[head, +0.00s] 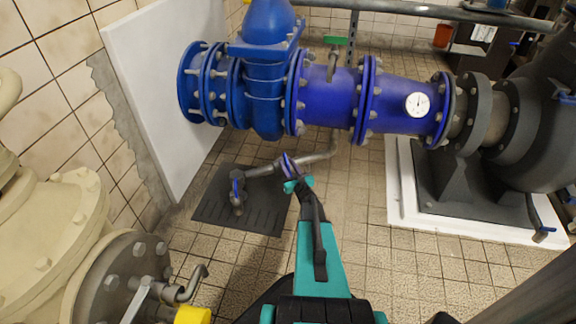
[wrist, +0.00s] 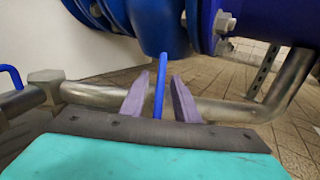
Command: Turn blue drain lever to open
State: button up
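The blue drain lever (wrist: 159,86) stands upright between the two purple fingers of my gripper (wrist: 159,97) in the wrist view. A gap shows on each side of it, so the fingers are apart and not closed on it. The lever's foot is hidden behind the gripper's dark front edge. In the head view my gripper (head: 290,163) is by the end of the metal drain pipe (head: 262,170), below the large blue pipe; the lever there is hard to separate from the fingers. A second small blue handle (head: 236,188) sits on a fitting to the left; a blue handle also shows at the wrist view's left edge (wrist: 11,76).
The large blue flanged pipe (head: 335,98) runs above my gripper, with a gauge (head: 418,104) and a green-handled valve (head: 334,42). A dark grey pump (head: 545,130) stands right. A cream-coloured housing (head: 50,225) is at left. Tiled floor (head: 365,225) is clear right of my arm.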

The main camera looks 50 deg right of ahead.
jog(key=shift+w, duration=0.2)
grip_shut()
jog(key=shift+d, duration=0.25)
jog(key=shift+a, duration=0.1)
